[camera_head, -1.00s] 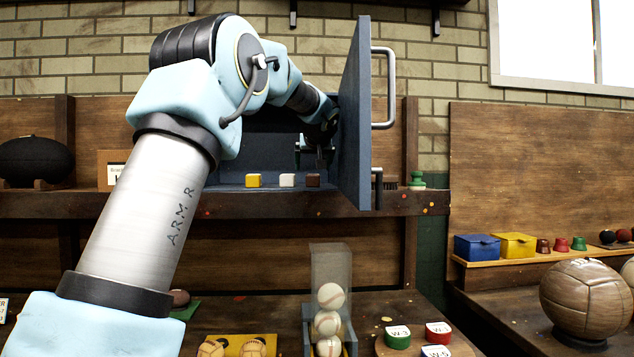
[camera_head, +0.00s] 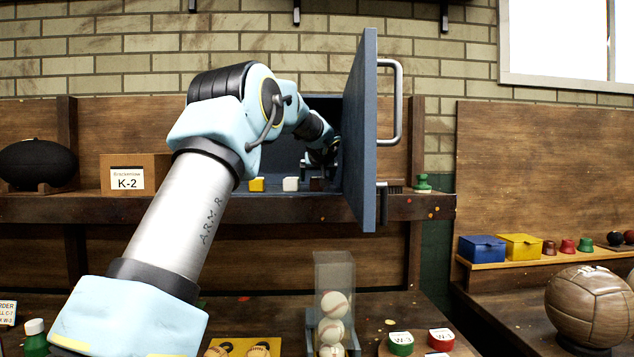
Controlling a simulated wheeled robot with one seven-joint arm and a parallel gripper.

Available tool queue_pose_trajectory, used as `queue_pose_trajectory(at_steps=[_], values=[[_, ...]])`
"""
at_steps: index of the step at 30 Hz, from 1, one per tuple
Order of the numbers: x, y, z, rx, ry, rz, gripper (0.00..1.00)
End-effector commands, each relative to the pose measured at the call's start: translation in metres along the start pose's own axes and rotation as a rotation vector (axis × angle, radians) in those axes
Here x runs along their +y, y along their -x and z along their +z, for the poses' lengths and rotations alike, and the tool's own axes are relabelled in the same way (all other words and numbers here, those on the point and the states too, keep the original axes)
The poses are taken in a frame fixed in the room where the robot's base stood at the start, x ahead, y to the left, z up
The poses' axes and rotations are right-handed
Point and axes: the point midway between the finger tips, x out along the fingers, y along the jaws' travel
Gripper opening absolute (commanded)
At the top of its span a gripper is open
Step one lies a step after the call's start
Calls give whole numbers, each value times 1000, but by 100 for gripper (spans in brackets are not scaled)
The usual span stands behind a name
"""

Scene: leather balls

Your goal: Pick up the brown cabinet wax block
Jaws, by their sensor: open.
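The brown cabinet wax block (camera_head: 317,184) sits on the floor of the blue-grey cabinet (camera_head: 278,160), near the open door. It is small and dark, at the right end of a row with a yellow block (camera_head: 257,185) and a white block (camera_head: 290,184). My gripper (camera_head: 318,172) is inside the cabinet, open, just above the brown block in the picture. The fingers are small and dark, and I cannot tell whether they are around the block or touching it.
The cabinet door (camera_head: 360,130) stands open just right of my gripper. A K-2 box (camera_head: 135,174) and a black oval ball (camera_head: 37,164) are on the shelf at left. A clear holder of baseballs (camera_head: 333,300) stands on the bench below.

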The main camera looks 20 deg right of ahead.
Motion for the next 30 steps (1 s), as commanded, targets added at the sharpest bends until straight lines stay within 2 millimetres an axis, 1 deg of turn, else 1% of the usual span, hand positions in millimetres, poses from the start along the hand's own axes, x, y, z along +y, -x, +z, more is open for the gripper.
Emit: queue_pose_trajectory(at_steps=[3,27,28,30], values=[[0,0,0,0,0,0,95],[0,0,0,0,0,0,5],[0,0,1,0,0,0,1],[0,0,1,-1,0,0,0]])
